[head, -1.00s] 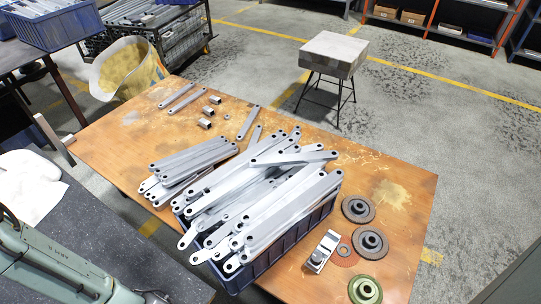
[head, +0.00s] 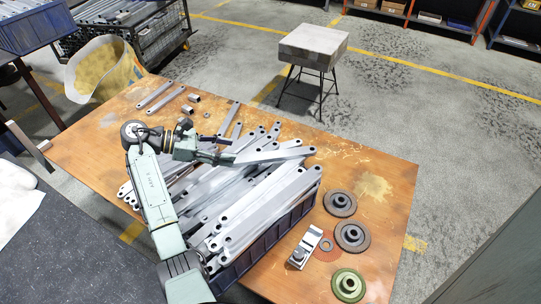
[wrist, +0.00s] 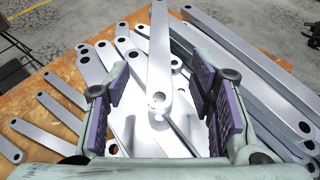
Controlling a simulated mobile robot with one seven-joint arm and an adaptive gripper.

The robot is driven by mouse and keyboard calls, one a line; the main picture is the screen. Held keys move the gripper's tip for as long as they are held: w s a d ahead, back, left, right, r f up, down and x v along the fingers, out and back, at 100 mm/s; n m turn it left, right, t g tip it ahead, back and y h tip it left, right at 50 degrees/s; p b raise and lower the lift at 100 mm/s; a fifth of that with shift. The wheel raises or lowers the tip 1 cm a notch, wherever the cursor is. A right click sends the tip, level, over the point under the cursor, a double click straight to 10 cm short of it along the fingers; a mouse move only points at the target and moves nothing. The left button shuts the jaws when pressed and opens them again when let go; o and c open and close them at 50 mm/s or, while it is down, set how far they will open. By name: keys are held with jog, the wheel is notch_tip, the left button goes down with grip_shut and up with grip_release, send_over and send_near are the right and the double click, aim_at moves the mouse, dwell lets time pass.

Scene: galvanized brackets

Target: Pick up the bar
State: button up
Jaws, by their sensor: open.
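A grey galvanized bar (head: 280,154) with holes at its ends lies across the top of a heap of like bars in a dark blue crate (head: 272,243). In the wrist view one bar (wrist: 160,50) runs away from me, its near holed end between my fingers. My gripper (head: 232,157) is open at the left end of the top bar. Its two purple-padded fingers (wrist: 160,105) stand apart on either side of that end, with a gap visible on both sides. My arm hides part of the heap's left side.
Several loose bars and short square pieces (head: 194,98) lie at the table's far left. Dark round flanged parts (head: 340,202), a green one (head: 348,285) and a metal block (head: 305,247) stand at right. A stool (head: 314,45) stands behind the orange-brown table (head: 385,190).

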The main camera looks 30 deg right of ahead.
aim_at(264, 156)
jog(key=p+x, duration=0.2)
jog(key=x, duration=0.8)
jog(key=shift+d+f, duration=0.15)
jog(key=shift+c, duration=0.5)
grip_shut()
